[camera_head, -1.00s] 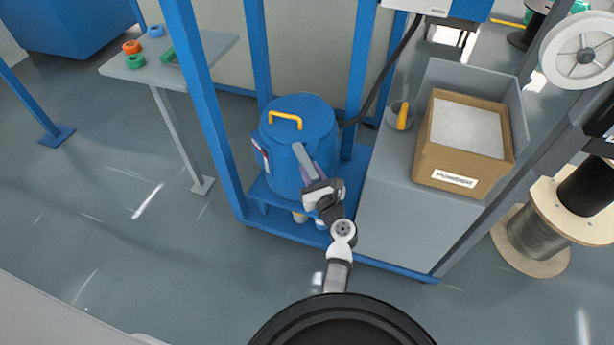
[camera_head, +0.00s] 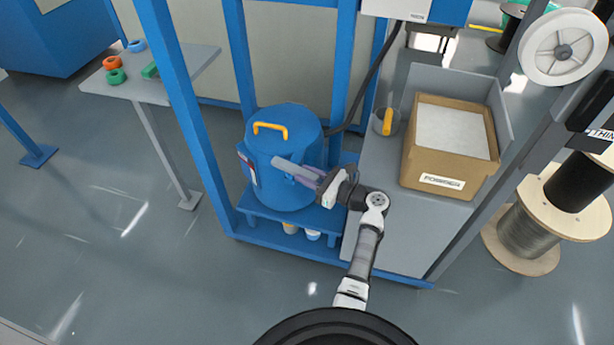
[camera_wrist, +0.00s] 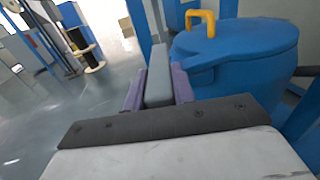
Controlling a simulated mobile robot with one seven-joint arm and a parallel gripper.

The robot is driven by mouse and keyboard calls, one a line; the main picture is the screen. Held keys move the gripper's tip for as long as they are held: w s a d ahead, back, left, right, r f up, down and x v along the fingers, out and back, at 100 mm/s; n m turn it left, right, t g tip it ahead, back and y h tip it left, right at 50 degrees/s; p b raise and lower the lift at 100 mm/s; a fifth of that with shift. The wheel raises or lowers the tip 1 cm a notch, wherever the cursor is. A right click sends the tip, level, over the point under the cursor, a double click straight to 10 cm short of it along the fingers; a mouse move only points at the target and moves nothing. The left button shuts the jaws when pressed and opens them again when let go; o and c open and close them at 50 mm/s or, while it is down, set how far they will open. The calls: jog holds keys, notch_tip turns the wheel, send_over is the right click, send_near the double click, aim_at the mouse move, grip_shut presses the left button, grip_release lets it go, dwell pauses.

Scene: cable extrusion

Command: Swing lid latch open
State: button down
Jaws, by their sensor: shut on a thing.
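The blue drum (camera_head: 287,165) stands upright on a low blue platform, its round lid on and a yellow handle (camera_head: 270,128) on top. The drum and lid also show at the right in the wrist view (camera_wrist: 240,45). The lid latch (camera_head: 294,166) is a grey bar at the drum's front. My gripper (camera_head: 308,177) is shut on the latch near its right end. In the wrist view the grey latch (camera_wrist: 158,75) lies between my two purple fingers (camera_wrist: 157,90). The latch's far pivot is not clear to see.
Blue frame posts (camera_head: 185,110) stand left of and behind the drum. A grey bench (camera_head: 385,235) to the right carries a powder box (camera_head: 445,172) and a cup with a yellow-handled scoop (camera_head: 386,122). A cable spool (camera_head: 535,225) stands far right.

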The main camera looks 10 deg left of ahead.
jog(key=shift+w+a+r, duration=0.1)
jog(key=c, duration=1.2)
grip_release()
jog(key=shift+o, duration=0.2)
notch_tip(320, 180, up, 20)
jog(key=p, duration=0.1)
